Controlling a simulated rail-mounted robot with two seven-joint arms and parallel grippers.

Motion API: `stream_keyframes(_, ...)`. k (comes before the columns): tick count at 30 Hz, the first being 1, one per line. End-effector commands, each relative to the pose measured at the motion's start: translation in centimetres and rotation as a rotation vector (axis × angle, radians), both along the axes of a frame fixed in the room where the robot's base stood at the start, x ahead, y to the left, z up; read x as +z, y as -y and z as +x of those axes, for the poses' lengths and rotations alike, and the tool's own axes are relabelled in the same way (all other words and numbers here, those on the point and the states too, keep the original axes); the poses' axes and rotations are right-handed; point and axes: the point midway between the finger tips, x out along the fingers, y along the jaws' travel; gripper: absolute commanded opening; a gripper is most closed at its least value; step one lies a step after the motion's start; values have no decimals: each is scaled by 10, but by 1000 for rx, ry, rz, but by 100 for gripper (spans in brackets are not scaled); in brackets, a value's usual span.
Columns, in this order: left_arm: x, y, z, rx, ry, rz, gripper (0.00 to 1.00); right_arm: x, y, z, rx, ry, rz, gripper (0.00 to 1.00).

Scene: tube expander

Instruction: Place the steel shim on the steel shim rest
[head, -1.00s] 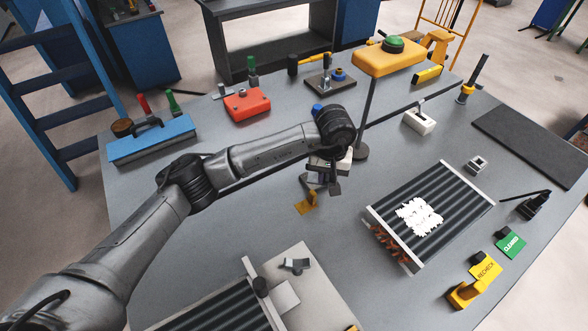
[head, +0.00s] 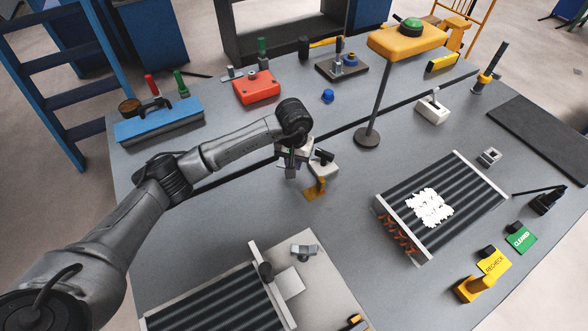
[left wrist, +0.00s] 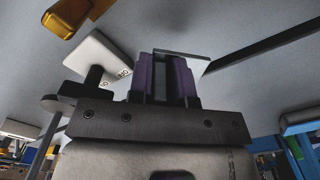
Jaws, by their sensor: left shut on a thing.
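My left gripper (head: 291,168) hangs above the middle of the table, to the left of a yellow bracket (head: 316,188). In the left wrist view its purple fingers (left wrist: 165,75) are shut on a thin pale grey plate (left wrist: 203,63), which appears to be the steel shim. The plate sticks out past the fingers. I cannot tell for sure which piece is the steel shim rest; the yellow bracket and a white block (head: 324,170) with a black knob stand closest to the gripper. My right gripper is not in view.
A lamp-like yellow stand (head: 367,137) rises behind and to the right. A finned core (head: 445,205) lies at right. A beige plate (head: 318,280) with another finned core is at the front. A blue knob (head: 328,96) and red box (head: 257,87) are behind. Table left of the gripper is clear.

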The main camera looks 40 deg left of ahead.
Motion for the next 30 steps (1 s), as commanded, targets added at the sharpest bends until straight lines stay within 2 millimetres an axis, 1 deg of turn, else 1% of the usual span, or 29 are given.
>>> stream_keyframes(4, -10, 0, 0, 0, -2, -1, 0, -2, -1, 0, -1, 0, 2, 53)
stream_keyframes(9, -33, 1, 0, 1, -3, -1, 0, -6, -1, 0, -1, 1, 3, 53)
stream_keyframes(12, -40, 0, 0, 0, -1, 0, 0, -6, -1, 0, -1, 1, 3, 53)
stream_keyframes(19, -40, 0, 0, 0, 1, 1, 0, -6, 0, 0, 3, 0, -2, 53)
stream_keyframes(24, -44, 0, 0, 0, 0, 1, 0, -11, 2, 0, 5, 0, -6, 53)
stream_keyframes(25, -43, 0, 0, 0, 0, 0, 21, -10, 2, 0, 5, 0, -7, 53)
stream_keyframes(30, -43, 0, 0, 0, 0, 0, 37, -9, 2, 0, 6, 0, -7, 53)
